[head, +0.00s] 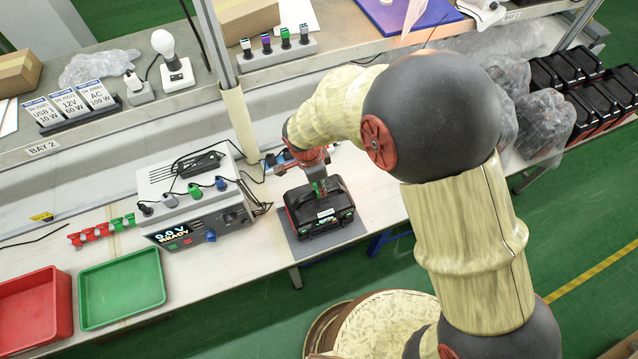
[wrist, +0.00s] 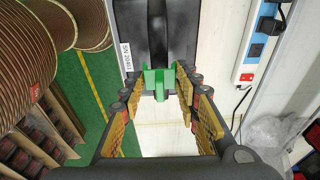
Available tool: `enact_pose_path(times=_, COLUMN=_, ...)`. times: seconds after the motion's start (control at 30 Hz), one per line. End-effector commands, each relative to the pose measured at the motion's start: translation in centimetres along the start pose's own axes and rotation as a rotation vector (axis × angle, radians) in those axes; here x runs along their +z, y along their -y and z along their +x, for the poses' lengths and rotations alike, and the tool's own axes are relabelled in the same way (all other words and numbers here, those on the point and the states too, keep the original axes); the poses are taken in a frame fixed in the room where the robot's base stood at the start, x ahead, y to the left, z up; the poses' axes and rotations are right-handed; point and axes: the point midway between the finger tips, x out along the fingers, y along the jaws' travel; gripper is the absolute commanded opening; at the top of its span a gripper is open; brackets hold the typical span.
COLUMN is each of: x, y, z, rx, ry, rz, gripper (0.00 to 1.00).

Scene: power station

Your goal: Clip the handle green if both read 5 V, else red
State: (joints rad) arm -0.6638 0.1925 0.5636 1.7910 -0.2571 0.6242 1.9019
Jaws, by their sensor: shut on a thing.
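My gripper (head: 318,187) points down at the handle of a black and red power station (head: 340,207), which lies on a grey mat (head: 352,233). My gripper is shut on a green clip (wrist: 158,84), which shows between the fingers in the wrist view. The clip is at the dark handle (wrist: 157,25); I cannot tell whether it is seated on it. A white tester (head: 215,232) left of the station has a display (head: 172,235) that seems to read 0.0 V READY. Red clips (head: 88,234) and green clips (head: 122,222) stand on the bench left of the tester.
A red tray (head: 35,305) and a green tray (head: 122,288) are at the bench's left front. Plugs and cables crowd the tester's top. A power strip (wrist: 248,55) lies beside the station. Black units (head: 600,95) stand at the far right. Bare bench shows behind the trays.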

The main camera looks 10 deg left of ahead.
Motion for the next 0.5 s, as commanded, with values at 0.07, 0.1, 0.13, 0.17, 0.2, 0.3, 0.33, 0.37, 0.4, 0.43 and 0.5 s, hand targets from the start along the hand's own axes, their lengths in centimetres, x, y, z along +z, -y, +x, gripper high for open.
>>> enact_pose_path(times=0.07, x=0.1, y=0.0, z=0.3, rx=0.000, ry=0.000, rz=0.000, gripper=0.20)
enact_pose_path(times=0.1, x=0.1, y=0.0, z=0.4, rx=0.000, ry=0.000, rz=0.000, gripper=0.20)
enact_pose_path(times=0.13, x=0.1, y=0.0, z=0.5, rx=0.000, ry=0.000, rz=0.000, gripper=0.20)
enact_pose_path(times=0.17, x=0.1, y=0.0, z=0.5, rx=0.000, ry=0.000, rz=0.000, gripper=0.20)
enact_pose_path(times=0.2, x=0.1, y=0.0, z=0.6, rx=0.000, ry=0.000, rz=0.000, gripper=0.20)
enact_pose_path(times=0.3, x=0.1, y=0.0, z=0.8, rx=0.000, ry=0.000, rz=0.000, gripper=0.20)
enact_pose_path(times=0.33, x=0.1, y=0.0, z=0.9, rx=0.000, ry=0.000, rz=0.000, gripper=0.20)
enact_pose_path(times=0.37, x=0.1, y=0.0, z=1.0, rx=0.000, ry=0.000, rz=0.000, gripper=0.20)
enact_pose_path(times=0.4, x=0.2, y=0.0, z=1.1, rx=0.000, ry=0.000, rz=0.000, gripper=0.20)
enact_pose_path(times=0.43, x=0.2, y=0.0, z=1.1, rx=0.000, ry=0.000, rz=0.000, gripper=0.20)
enact_pose_path(times=0.5, x=0.2, y=0.0, z=1.3, rx=0.000, ry=0.000, rz=0.000, gripper=0.20)
